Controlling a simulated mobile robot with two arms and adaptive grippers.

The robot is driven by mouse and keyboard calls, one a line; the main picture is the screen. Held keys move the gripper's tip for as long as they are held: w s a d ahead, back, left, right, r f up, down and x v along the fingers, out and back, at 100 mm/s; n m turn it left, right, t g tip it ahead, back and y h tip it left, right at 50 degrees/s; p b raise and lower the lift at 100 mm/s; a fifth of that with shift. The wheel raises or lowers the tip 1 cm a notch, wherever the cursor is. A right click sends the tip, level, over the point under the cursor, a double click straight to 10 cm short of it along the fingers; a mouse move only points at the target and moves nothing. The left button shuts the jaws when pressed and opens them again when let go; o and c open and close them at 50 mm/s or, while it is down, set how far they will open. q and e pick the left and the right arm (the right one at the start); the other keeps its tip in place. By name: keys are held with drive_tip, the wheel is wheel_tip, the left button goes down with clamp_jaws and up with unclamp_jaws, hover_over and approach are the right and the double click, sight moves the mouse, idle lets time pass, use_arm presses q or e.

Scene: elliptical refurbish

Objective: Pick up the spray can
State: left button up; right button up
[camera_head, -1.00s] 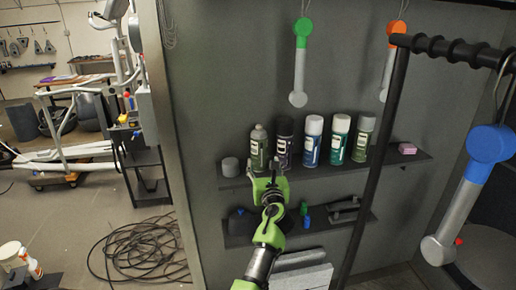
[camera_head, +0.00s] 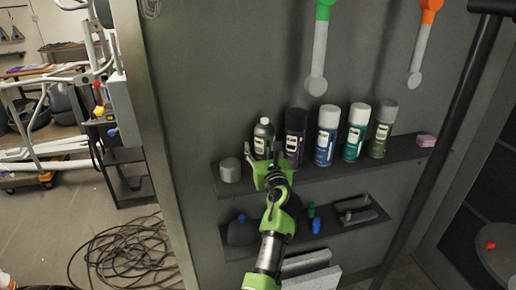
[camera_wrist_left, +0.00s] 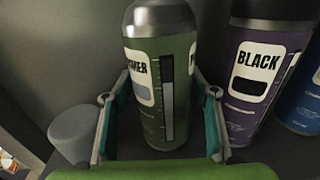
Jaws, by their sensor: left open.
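A green spray can (camera_head: 264,136) with a grey top stands upright at the left of a row of cans on the upper shelf. My left gripper (camera_head: 269,167) is in front of its lower part. In the left wrist view the green can (camera_wrist_left: 163,90) stands between the two open fingers of my left gripper (camera_wrist_left: 160,128), with one finger at each side of it. A narrow gap shows beside the left finger; whether the right finger touches is unclear. My right gripper is not in view.
A purple-black can (camera_head: 295,137) stands close to the right of the green can, then a blue can (camera_head: 327,136) and others. A grey cylinder (camera_head: 230,170) stands to its left. The lower shelf (camera_head: 335,236) holds small items.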

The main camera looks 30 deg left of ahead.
use_arm(q)
drive_tip(key=shift+s+d+r, duration=0.2)
drive_tip(key=shift+d+r, duration=0.2)
drive_tip(key=shift+d, duration=0.05)
drive_tip(key=shift+s+d+r, duration=0.1)
drive_tip(key=shift+s+d, duration=0.05)
drive_tip(key=shift+d, duration=0.05)
drive_tip(key=c, duration=1)
drive_tip(key=shift+a, duration=0.1)
drive_tip(key=shift+c, duration=0.2)
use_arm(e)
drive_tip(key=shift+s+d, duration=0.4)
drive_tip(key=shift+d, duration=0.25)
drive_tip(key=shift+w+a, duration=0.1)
